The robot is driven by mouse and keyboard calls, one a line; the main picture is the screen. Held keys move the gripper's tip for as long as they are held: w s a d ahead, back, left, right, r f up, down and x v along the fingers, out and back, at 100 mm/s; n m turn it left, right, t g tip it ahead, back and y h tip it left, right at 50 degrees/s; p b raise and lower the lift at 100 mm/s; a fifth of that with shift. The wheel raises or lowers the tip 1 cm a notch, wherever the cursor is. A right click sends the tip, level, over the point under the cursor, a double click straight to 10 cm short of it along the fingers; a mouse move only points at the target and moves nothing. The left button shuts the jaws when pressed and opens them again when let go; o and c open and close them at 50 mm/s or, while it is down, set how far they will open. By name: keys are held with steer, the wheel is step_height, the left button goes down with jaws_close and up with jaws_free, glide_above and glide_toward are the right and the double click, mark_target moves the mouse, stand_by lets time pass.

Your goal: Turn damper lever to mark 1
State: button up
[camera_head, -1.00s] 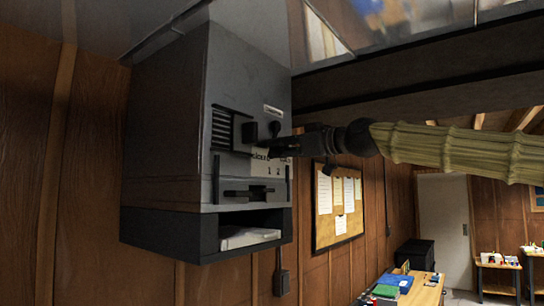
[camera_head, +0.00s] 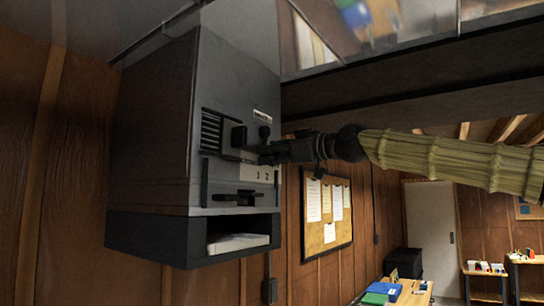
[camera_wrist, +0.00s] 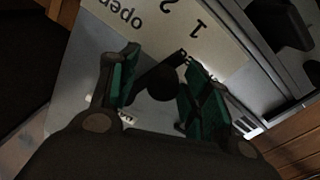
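The damper lever (camera_wrist: 158,84) is a dark bar with a round hub, seen between my fingers in the wrist view. A pale label plate (camera_wrist: 145,28) behind it carries "open", 2 and 1, upside down there. My gripper (camera_wrist: 160,62) has green pads and is open, with one finger on each side of the lever; I cannot tell whether either touches. In the head view my gripper (camera_head: 268,154) hides the lever and part of the plate.
A dark handle (camera_head: 236,198) and an open shelf are below. A dark beam (camera_head: 400,90) runs overhead. A cork board (camera_head: 326,212) hangs on the wall to the right.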

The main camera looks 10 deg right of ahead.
steer(key=shift+f, duration=0.1)
steer(key=v, duration=1.2)
steer(key=shift+w+d, duration=0.1)
steer(key=shift+d, duration=0.1)
stand_by(0.3)
